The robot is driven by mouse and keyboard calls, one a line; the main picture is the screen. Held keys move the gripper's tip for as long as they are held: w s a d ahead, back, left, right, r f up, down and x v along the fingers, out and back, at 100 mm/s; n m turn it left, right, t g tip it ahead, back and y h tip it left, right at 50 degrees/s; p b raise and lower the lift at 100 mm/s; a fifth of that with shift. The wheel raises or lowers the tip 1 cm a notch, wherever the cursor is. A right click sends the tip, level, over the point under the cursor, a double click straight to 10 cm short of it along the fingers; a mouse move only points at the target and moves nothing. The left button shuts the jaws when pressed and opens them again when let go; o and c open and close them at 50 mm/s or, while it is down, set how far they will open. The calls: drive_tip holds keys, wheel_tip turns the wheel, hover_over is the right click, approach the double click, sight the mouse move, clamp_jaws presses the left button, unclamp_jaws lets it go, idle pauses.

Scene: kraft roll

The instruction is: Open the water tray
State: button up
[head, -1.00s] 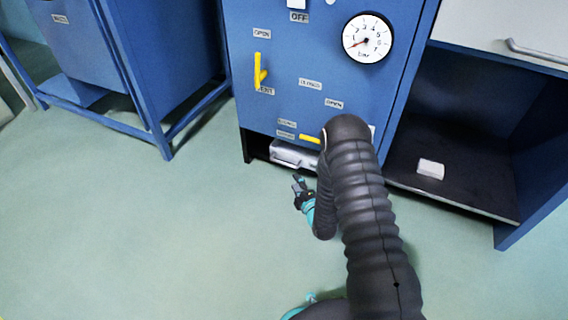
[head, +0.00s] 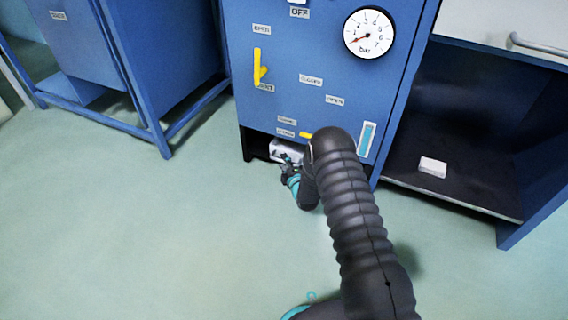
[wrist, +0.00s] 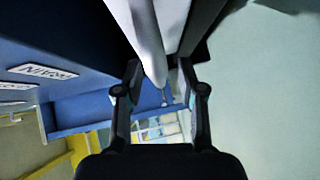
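The water tray is a pale grey-white box (head: 283,147) low in the opening under the blue cabinet, and its right part is hidden behind my arm. My gripper (head: 287,164) is at the tray's front in the head view, small and partly dark against it. In the wrist view the two fingers (wrist: 160,68) stand apart. A long white part of the tray (wrist: 150,35) reaches down from the top between them. A gap shows between it and the right finger, and I see no firm grip. Contact with the left finger is unclear.
The blue cabinet (head: 290,100) carries a yellow lever (head: 259,68), a gauge (head: 369,33), a blue level strip (head: 367,139) and a partly hidden yellow handle (head: 306,135). An open shelf with a white block (head: 433,166) is right. Green floor (head: 150,230) is clear.

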drive_tip(key=shift+w+a, duration=0.1)
drive_tip(key=shift+w, duration=0.2)
clamp_jaws()
